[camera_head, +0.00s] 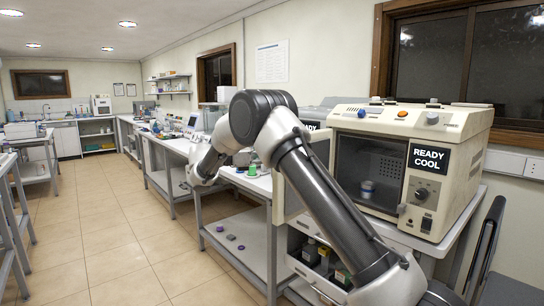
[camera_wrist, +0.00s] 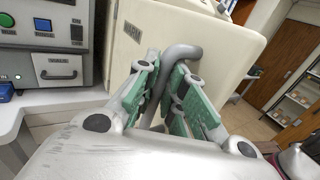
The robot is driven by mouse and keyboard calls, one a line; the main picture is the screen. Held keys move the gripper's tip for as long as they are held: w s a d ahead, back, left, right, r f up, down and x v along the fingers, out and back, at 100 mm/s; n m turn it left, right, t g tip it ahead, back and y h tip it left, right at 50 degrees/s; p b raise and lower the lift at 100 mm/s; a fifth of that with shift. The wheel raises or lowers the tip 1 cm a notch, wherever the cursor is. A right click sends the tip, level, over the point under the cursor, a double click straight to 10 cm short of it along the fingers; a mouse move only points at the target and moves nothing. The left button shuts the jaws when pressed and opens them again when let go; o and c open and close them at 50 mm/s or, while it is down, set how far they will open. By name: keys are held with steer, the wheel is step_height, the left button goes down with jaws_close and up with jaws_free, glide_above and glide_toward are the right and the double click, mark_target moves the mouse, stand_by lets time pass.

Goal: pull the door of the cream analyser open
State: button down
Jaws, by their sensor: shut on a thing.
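The cream analyser (camera_head: 455,125) stands on the bench at the right, marked READY COOL. Its chamber shows a perforated inner wall and a small jar (camera_head: 368,190). The door (camera_head: 318,148) stands swung out at the chamber's left side, partly covered by my arm. In the wrist view, my gripper (camera_wrist: 168,70) has its green-padded fingers closed around a bent grey bar handle (camera_wrist: 183,52) in front of a cream panel (camera_wrist: 222,50). The lower part of the handle is hidden between the fingers. In the head view I cannot make out the fingertips clearly.
A grey instrument (camera_wrist: 55,45) with a small handled drawer is at the left of the wrist view. A bench with a lower shelf (camera_head: 240,240) runs left of the analyser. A dark chair (camera_head: 490,250) is at the right. The tiled floor (camera_head: 90,230) is open at the left.

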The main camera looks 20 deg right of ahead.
steer(key=shift+w+r, duration=0.2)
steer(key=shift+r, duration=0.05)
steer(key=c, duration=1.5)
jaws_free()
steer(key=shift+d, duration=0.15)
